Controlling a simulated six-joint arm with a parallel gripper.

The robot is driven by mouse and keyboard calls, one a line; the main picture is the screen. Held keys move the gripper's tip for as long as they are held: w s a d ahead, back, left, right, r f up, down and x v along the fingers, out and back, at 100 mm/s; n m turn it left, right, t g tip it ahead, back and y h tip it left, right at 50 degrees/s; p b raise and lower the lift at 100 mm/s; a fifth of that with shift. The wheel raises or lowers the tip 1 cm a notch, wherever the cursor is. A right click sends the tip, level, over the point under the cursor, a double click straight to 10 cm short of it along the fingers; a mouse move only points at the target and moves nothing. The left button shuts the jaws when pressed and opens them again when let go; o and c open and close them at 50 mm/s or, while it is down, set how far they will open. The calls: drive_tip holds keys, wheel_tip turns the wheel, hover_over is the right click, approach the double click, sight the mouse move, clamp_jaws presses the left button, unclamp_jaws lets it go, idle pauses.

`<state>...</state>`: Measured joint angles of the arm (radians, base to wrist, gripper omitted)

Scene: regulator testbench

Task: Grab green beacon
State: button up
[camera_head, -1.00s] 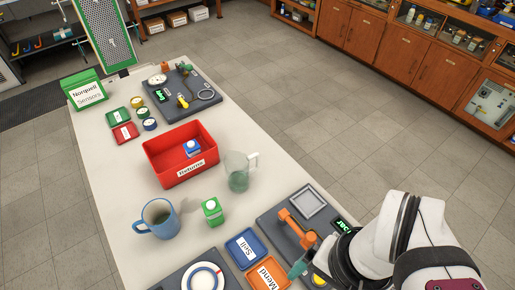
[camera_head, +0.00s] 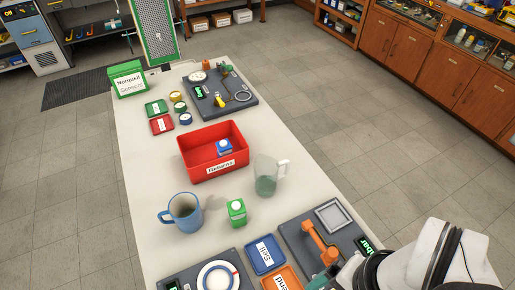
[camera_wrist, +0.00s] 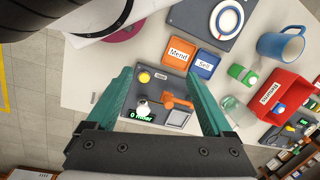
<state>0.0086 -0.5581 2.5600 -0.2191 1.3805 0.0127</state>
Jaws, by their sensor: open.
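My gripper (camera_wrist: 159,77) has two teal fingers spread apart with nothing held. It hangs over the grey test board with the orange lever. In the head view only a teal bit of my gripper shows at the bottom edge, partly hidden by my arm.
A blue mug (camera_head: 183,213) and a clear jug (camera_head: 266,178) stand close on either side of the beacon. The red Returns bin (camera_head: 184,165) holds a blue block (camera_head: 224,147). Blue (camera_head: 266,255) and orange trays lie in front. The orange lever (camera_head: 319,243) rises from the board.

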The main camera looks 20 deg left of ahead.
drive_tip(key=shift+o, duration=0.2)
drive_tip(key=w+a+n+g+h, duration=0.25)
drive_tip(key=w+n+h, duration=0.35)
drive_tip(key=n, duration=0.6)
drive_tip(key=n+t+h, duration=0.4)
drive_tip(key=n+t, duration=0.5)
drive_tip(key=n, duration=0.7)
approach(240, 206)
drive_tip(key=d+r, duration=0.3)
drive_tip(key=d, duration=0.5)
drive_tip(key=s+a+f+n+t+y, duration=0.1)
drive_tip(key=s+a+f+n+t, duration=0.3)
drive_tip(key=a+n, duration=0.4)
drive_tip(key=shift+m, duration=0.6)
drive_tip(key=x, duration=1.4)
drive_tip(key=shift+w+f, duration=0.25)
drive_tip(key=shift+w, duration=0.15)
clamp_jaws()
